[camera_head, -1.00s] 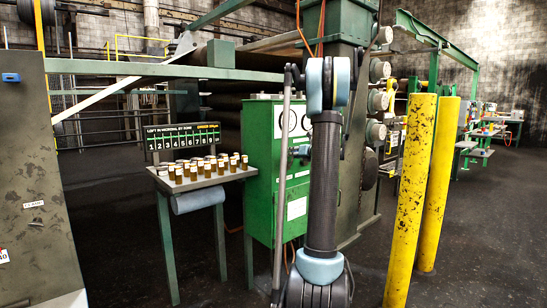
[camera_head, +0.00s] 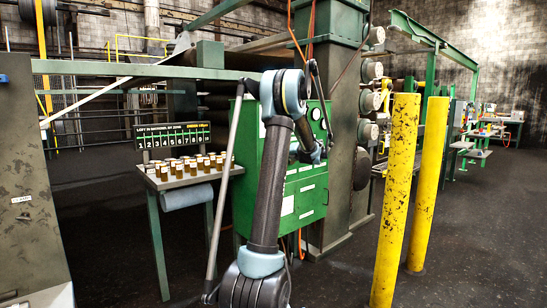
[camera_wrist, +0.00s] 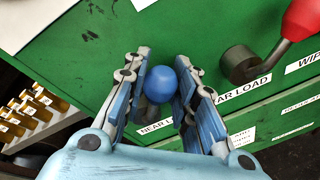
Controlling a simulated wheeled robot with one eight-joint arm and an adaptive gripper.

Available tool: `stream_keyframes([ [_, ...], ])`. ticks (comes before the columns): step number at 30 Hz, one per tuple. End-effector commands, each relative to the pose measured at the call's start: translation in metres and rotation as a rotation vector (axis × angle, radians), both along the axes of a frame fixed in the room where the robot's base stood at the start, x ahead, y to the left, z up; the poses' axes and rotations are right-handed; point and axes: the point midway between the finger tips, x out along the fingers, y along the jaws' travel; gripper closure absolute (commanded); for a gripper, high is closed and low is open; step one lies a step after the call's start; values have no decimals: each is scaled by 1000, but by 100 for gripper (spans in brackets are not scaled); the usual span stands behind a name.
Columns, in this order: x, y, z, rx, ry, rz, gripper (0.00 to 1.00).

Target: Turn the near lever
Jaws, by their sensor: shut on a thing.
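The near lever shows in the wrist view as a round blue knob (camera_wrist: 159,84). My gripper (camera_wrist: 162,72) is shut on the blue knob, one finger on each side. In the head view the green cabinet (camera_head: 318,195) stands behind my arm, and the knob cannot be made out there.
A second lever with a red knob (camera_wrist: 303,18) and dark pivot (camera_wrist: 241,64) is right of my gripper. A table (camera_head: 172,182) with several amber-filled jars (camera_head: 185,168) stands left of the cabinet. Two yellow posts (camera_head: 396,200) stand to the right, with open floor nearby.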

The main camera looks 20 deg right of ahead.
Motion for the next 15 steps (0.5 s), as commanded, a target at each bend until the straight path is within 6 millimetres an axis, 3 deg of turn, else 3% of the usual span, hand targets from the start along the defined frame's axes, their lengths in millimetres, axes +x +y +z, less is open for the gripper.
stream_keyframes([
  [3,-2,-11,0,9,1,-14,100],
  [15,-3,-13,0,11,3,-17,100],
])
